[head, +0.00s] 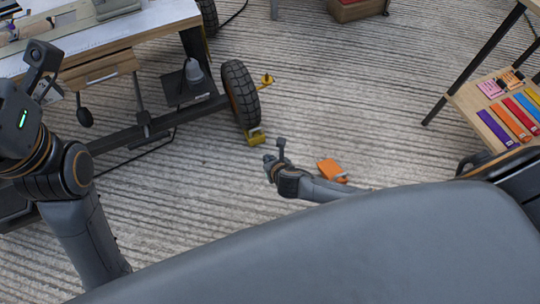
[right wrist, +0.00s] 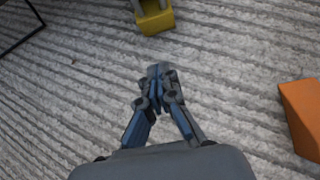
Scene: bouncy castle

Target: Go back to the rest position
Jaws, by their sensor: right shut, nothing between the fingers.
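My right gripper (head: 268,168) is near the middle of the head view, above the ribbed concrete floor. In the right wrist view its fingers (right wrist: 157,78) are closed together with nothing between them. My right arm reaches it from behind my dark grey body. My left arm comes in from the left edge, its wrist beside the white-topped bench; its fingers do not show.
A yellow block (head: 256,136) lies beside the black trailer wheel (head: 240,94). An orange block (head: 331,170) lies right of the right gripper. A wooden table (head: 474,100) with coloured strips stands at right. The floor between is mostly clear.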

